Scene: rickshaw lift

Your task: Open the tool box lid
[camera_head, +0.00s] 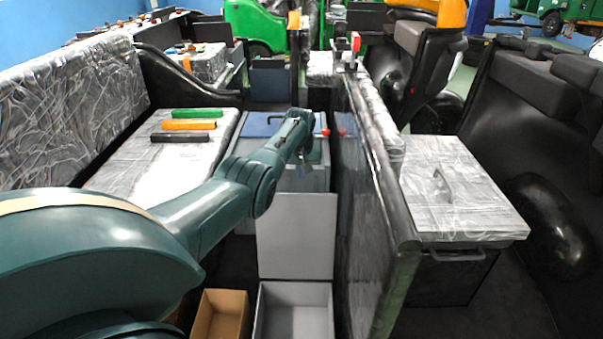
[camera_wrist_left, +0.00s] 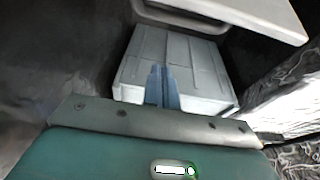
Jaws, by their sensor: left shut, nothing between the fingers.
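A grey box with a blue top (camera_head: 262,122) and red parts at its sides, which looks like the tool box, stands at the middle of the head view. Its top lies flat, so the lid looks shut. My left arm covers part of it. My left gripper (camera_head: 302,168) points down in front of it, shut and empty; whether it touches the box cannot be told. In the left wrist view, the blue fingers of my left gripper (camera_wrist_left: 162,86) are together in front of a pale grey ribbed box (camera_wrist_left: 190,58). My right gripper is not in view.
A grey panel (camera_head: 295,235) stands upright behind an open grey box (camera_head: 292,310). A brown carton (camera_head: 220,315) stands left of it. A plastic-wrapped seat (camera_head: 140,170) holds green, yellow and black bars. A tall wrapped partition (camera_head: 365,200) closes off the right side.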

